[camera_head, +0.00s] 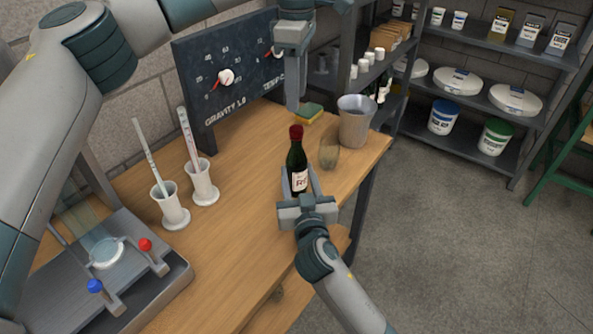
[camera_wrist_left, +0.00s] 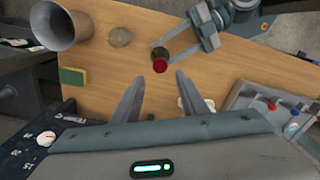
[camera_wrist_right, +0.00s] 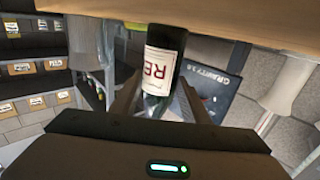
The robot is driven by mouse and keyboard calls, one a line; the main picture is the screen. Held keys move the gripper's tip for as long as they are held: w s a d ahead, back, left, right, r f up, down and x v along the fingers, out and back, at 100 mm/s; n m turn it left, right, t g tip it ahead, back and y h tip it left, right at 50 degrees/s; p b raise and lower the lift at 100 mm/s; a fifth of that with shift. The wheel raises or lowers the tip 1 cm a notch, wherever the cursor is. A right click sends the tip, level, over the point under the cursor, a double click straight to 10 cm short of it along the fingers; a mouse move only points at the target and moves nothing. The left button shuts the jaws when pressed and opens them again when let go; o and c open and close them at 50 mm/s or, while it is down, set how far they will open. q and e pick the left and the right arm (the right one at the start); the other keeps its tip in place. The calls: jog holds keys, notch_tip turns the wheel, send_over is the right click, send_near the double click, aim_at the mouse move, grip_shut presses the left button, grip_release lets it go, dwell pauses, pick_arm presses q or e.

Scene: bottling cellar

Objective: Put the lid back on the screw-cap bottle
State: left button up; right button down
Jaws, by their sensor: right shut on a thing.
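The screw-cap bottle (camera_head: 297,165) is dark green with a pale label and stands upright near the table's front edge. The red lid (camera_head: 296,132) sits on top of its neck; I cannot tell how tightly. My right gripper (camera_head: 298,180) is shut around the bottle's body from the front; the right wrist view shows the label (camera_wrist_right: 161,66) between its fingers. My left gripper (camera_head: 293,106) hangs above and behind the lid, pointing down. In the left wrist view its fingers (camera_wrist_left: 160,76) are apart and empty, with the lid (camera_wrist_left: 160,66) beyond them.
A grey bucket (camera_head: 355,125), a clear glass (camera_head: 329,153) and a sponge (camera_head: 308,113) are near the bottle. A dark gauge board (camera_head: 230,85) stands behind. Two white-based cylinders (camera_head: 171,209) and a machine with red and blue knobs (camera_head: 146,245) are left. The table's middle is clear.

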aim_at(296, 128)
pick_arm(q)
jog(key=shift+f, duration=0.1)
dwell(0.3)
jog(key=shift+f, duration=3.95)
jog(key=shift+c, duration=0.4)
grip_shut()
